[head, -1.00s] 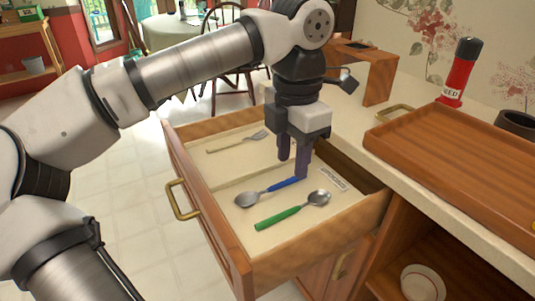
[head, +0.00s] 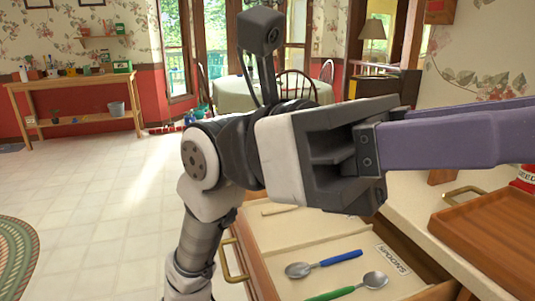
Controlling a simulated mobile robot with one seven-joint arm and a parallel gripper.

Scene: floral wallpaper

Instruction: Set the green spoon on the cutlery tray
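The green spoon (head: 346,290) lies in the open drawer at the bottom of the head view, its bowl to the right and its handle end cut off by the frame. A wooden tray (head: 475,232) with a brass handle, likely the cutlery tray, rests on the counter at the right. My gripper (head: 515,135) is raised close to the camera, above the drawer and apart from the spoon. Its purple fingers point right, overlap in this view and run to the frame edge. No held object shows, and their gap cannot be made out.
A blue-handled spoon (head: 325,264) lies just behind the green one in the drawer (head: 275,240), by a spoons label. A red container (head: 525,176) stands behind the tray. A table with chairs is in the far background. The floor at left is open.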

